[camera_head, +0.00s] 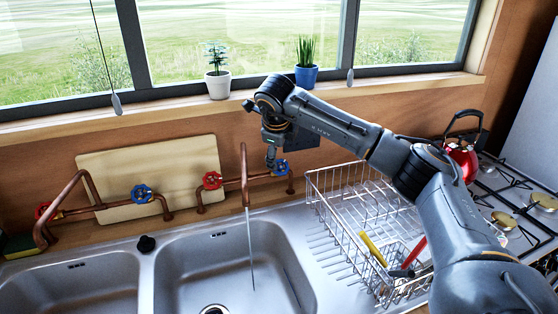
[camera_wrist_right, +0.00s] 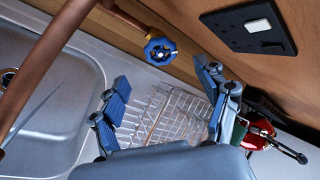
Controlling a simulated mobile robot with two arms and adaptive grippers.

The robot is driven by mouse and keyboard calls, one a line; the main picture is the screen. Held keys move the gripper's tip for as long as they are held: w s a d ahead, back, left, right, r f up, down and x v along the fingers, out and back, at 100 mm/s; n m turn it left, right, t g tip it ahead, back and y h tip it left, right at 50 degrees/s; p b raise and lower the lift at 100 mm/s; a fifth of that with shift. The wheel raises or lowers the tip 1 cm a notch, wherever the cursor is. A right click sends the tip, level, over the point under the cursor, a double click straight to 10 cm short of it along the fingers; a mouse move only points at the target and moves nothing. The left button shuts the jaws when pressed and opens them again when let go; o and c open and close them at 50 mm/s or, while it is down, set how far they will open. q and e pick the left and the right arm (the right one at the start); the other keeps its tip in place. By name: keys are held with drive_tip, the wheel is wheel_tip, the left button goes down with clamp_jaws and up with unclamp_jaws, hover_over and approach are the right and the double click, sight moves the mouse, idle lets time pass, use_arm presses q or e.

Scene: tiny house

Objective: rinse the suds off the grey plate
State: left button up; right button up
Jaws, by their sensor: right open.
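No grey plate and no suds show in either view. A thin stream of water (camera_head: 250,245) runs from the right copper tap (camera_head: 244,175) into the right sink basin (camera_head: 205,262). That tap has a red valve wheel (camera_head: 212,180) on its left and a blue valve wheel (camera_head: 281,168) on its right. My right gripper (camera_head: 271,160) is at the blue wheel, pointing down. In the right wrist view its fingers (camera_wrist_right: 161,76) are spread and empty, with the blue wheel (camera_wrist_right: 160,51) just beyond the gap between the fingertips. Contact cannot be told. My left gripper is out of view.
A wire dish rack (camera_head: 345,185) with a yellow-handled and a red-handled utensil stands right of the basin. A red kettle (camera_head: 461,160) is on the stove. A second copper tap (camera_head: 80,180) stands left, before a wooden board (camera_head: 150,165). Potted plants line the sill.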

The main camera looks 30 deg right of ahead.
drive_tip(key=shift+v, duration=2.15)
drive_tip(key=shift+r, duration=0.1)
